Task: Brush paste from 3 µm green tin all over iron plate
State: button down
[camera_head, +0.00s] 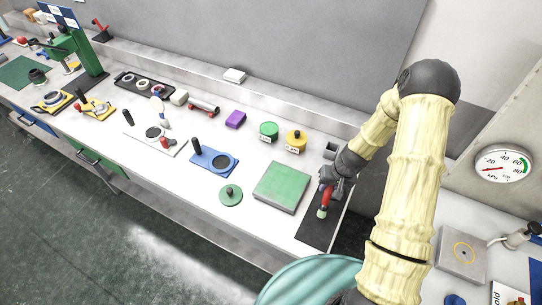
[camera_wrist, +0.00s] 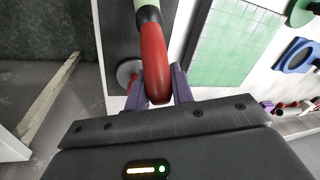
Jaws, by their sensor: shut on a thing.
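My gripper (camera_wrist: 158,85) is shut on the red handle of a brush (camera_wrist: 153,55), its fingers either side of it. In the head view the brush (camera_head: 326,198) points down with its pale green end over the dark mat, right of the iron plate; I cannot tell if it touches. The iron plate (camera_head: 282,187) is a square block with a green top; the wrist view shows faint grid lines on that green face (camera_wrist: 235,45). A green disc with a black knob (camera_head: 231,194), like a lid, lies left of the plate.
The dark mat (camera_head: 312,236) lies at the bench's right end. A yellow tin with a black knob (camera_head: 296,138) stands beside the green one. A gauge (camera_head: 503,164) is at right.

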dwell(0.3)
jog(key=w+a+r+m+p, duration=0.2)
jog(key=a+r+m+p, duration=0.1)
jog(key=a, duration=0.5)
jog(key=w+a+r+m+t+h+p, duration=0.1)
jog(key=w+a+r+m+p, duration=0.2)
jog(key=a+r, duration=0.3)
jog(key=shift+w+a+m+p, duration=0.25)
jog(key=shift+a+m+p, duration=0.15)
jog(key=shift+a+m, duration=0.65)
jog(key=shift+a+n, duration=0.25)
